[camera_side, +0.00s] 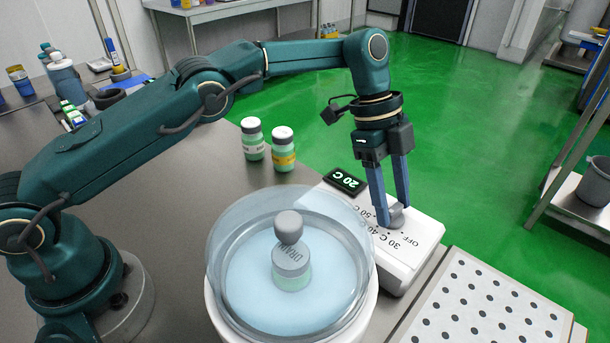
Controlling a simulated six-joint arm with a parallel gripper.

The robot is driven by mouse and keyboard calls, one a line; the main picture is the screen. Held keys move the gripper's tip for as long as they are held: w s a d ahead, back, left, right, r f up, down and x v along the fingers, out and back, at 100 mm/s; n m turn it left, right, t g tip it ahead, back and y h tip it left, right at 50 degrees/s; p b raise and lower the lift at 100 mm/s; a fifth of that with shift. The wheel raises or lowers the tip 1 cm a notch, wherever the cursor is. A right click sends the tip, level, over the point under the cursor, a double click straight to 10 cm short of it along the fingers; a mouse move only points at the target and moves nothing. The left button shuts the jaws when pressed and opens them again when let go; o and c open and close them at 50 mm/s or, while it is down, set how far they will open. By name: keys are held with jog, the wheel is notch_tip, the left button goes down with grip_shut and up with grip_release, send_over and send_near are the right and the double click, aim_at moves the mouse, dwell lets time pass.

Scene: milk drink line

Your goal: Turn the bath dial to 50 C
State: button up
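The bath dial (397,216) is a small grey knob on the white control box (420,240), with the printed marks OFF, 30 C, 40 and 50 C beside it. The black display (345,180) reads 20 C in green. My gripper (394,212) points down with its two blue fingers at the dial, one on each side. The fingers hide part of the dial and its pointer, and I cannot tell whether they press on it. The round bath (230,215) has a clear rim and pale blue water. A bottle (292,268) with a grey cap stands in it.
Two capped bottles, one with a white label (253,140) and one with a yellow label (283,150), stand behind the bath. A white dotted panel (485,310) lies right of the control box. More bottles stand at the far left. The steel table (190,200) is clear left of the bath.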

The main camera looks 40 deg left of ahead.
jog(key=shift+o, duration=0.6)
jog(key=shift+r, duration=0.1)
jog(key=shift+w+a+r, duration=0.1)
jog(key=shift+a+r, duration=0.15)
jog(key=shift+r, duration=0.3)
jog(key=a, duration=0.8)
jog(key=w+a, duration=0.1)
jog(key=a, duration=0.3)
jog(key=shift+f, duration=0.1)
